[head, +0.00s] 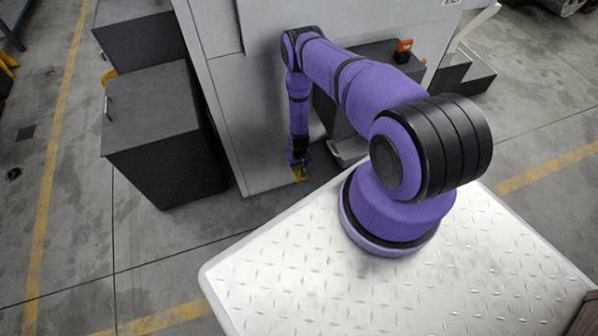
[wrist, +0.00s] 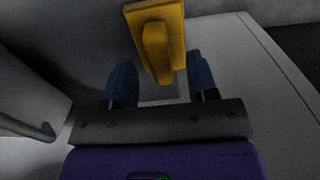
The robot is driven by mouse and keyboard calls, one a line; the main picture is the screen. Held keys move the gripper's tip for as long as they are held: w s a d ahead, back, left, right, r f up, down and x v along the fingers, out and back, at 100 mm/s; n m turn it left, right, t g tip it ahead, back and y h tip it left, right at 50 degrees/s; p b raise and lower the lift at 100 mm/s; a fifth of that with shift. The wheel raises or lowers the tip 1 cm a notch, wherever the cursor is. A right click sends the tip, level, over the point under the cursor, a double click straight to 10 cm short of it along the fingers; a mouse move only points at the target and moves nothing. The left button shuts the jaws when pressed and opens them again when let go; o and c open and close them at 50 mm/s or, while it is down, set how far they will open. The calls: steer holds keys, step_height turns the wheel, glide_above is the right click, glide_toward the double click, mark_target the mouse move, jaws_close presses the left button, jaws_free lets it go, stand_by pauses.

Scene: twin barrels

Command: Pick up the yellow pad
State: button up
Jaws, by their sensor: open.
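The yellow pad (wrist: 174,20) shows at the top middle of the wrist view, with a raised block on the face turned toward me. My gripper (wrist: 160,70) is open, with one blue finger on each side of the lower end of this block. The fingers look apart from the pad, though the right one is close to its edge. In the head view a small bit of yellow, likely the pad (head: 300,174), shows just below my gripper (head: 297,168), low beside the grey machine. Most of the pad is hidden there.
The large grey machine (head: 222,110) stands right behind my gripper. A dark cabinet (head: 160,130) is to its left. An orange item (head: 404,46) sits on a dark surface behind my arm. Open concrete floor (head: 75,210) lies at the left.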

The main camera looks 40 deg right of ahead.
steer(key=shift+f, duration=1)
jaws_close()
steer(key=shift+r, duration=0.15)
steer(key=shift+r, duration=0.9)
steer(key=shift+s+a+r, duration=0.1)
steer(key=shift+s+r, duration=0.35)
steer(key=shift+r, duration=0.35)
steer(key=s+a+r, duration=0.1)
steer(key=s+a, duration=0.3)
steer(key=s, duration=1)
steer(key=shift+s+r, duration=0.2)
steer(key=shift+s, duration=0.05)
steer(key=shift+a, duration=0.1)
